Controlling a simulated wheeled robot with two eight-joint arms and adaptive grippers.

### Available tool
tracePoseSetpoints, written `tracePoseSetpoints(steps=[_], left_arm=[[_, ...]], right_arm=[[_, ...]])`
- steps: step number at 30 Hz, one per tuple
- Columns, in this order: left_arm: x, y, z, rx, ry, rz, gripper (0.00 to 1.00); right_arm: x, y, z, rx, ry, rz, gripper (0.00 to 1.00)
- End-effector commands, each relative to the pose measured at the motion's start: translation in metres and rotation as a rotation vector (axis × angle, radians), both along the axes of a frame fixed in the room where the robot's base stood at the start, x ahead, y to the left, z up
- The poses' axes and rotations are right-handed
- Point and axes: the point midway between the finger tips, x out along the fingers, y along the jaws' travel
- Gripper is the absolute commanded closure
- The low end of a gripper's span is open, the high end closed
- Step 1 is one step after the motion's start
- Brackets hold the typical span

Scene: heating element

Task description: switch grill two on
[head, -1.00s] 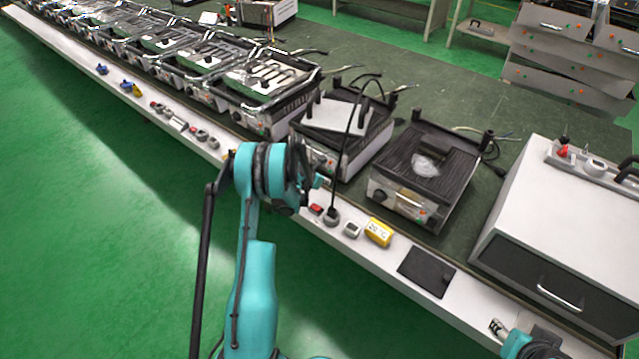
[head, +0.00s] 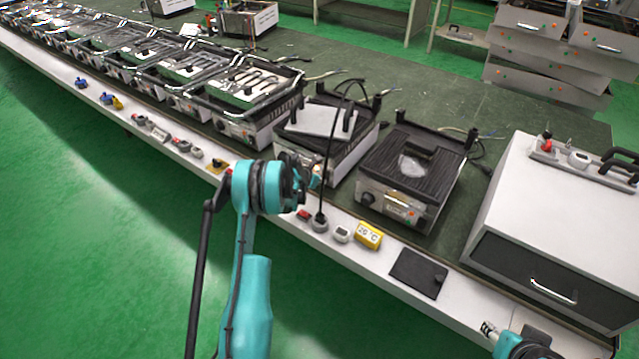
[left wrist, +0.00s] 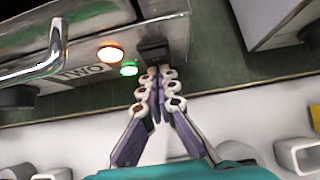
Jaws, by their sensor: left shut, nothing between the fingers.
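Grill two shows in the left wrist view as a metal front panel marked "TWO" (left wrist: 82,72). On it are an orange light (left wrist: 110,52), a green light (left wrist: 128,68) and a black switch (left wrist: 152,48). My left gripper (left wrist: 157,80) is shut and empty, its fingertips just below the switch; whether they touch it I cannot tell. In the head view the grill with a white plate on top (head: 318,118) stands just behind my left gripper (head: 310,178), and my arm hides part of its front. My right gripper (head: 489,328) is at the bottom right edge, mostly cut off.
Another grill (head: 408,180) stands to the right, then a white cabinet (head: 570,210) with a drawer. Several grills line the bench to the left. Small items, including a yellow thermometer (head: 369,235) and a black plate (head: 418,273), lie on the white front ledge.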

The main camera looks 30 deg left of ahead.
Motion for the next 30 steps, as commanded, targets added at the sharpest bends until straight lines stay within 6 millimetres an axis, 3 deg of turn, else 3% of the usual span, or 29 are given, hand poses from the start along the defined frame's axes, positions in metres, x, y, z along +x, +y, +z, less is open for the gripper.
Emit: tracePoseSetpoints(steps=[17,30], left_arm=[[0.001,-0.001,0.017,0.0,-0.003,0.0,1.0],[-0.003,0.002,0.018,0.0,-0.001,-0.001,1.0]], right_arm=[[0.0,0.0,0.007,0.0,0.0,0.0,0.59],[0.0,0.0,0.006,0.0,0.0,0.0,0.59]])
